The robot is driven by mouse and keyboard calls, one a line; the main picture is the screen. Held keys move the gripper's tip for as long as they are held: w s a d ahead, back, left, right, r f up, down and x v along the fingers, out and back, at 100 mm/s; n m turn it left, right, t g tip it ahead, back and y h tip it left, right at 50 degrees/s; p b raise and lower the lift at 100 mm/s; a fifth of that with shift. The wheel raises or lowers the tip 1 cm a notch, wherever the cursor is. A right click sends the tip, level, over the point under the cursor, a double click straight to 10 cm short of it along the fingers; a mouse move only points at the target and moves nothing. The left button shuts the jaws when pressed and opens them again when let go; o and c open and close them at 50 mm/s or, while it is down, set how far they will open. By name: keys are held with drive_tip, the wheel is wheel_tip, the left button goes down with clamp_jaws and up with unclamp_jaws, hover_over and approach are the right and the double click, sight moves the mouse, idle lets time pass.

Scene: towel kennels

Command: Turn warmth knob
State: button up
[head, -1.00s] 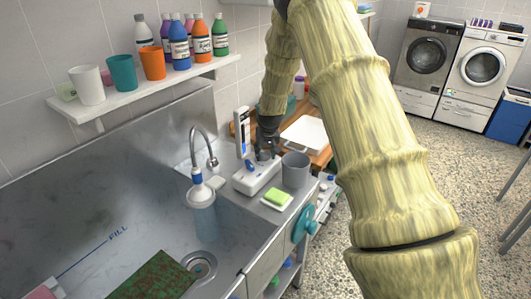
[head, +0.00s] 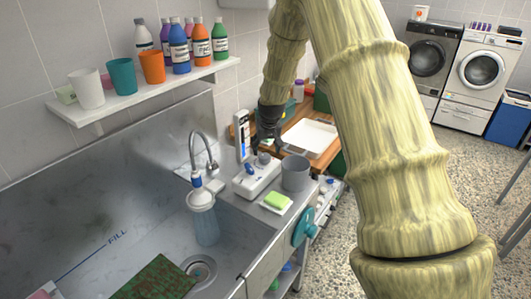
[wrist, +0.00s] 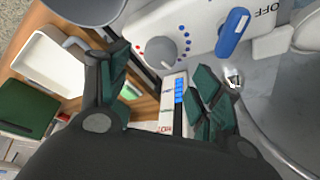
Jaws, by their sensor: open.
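The warmth knob is a round grey knob (wrist: 157,52) on a white control box, with red and blue dots around it in the wrist view. In the head view the knob (head: 264,158) sits on the white box (head: 246,185), beside the sink. A blue lever (wrist: 233,30) is next to it, by the word OFF. An upright white gauge (head: 242,128) with a blue strip stands behind the box. My gripper (wrist: 165,88) is open and empty, its dark green fingers apart from the knob. In the head view it is above the box, its fingertips hard to make out.
A grey cup (head: 295,173) and a green sponge (head: 277,201) stand close to the box. The tap (head: 198,150) rises at the left, with a pale column below its spout. A white tray (head: 310,137) lies on the wooden counter behind.

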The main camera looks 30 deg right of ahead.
drive_tip(key=v, duration=0.5)
drive_tip(key=shift+r, duration=0.25)
idle(0.3)
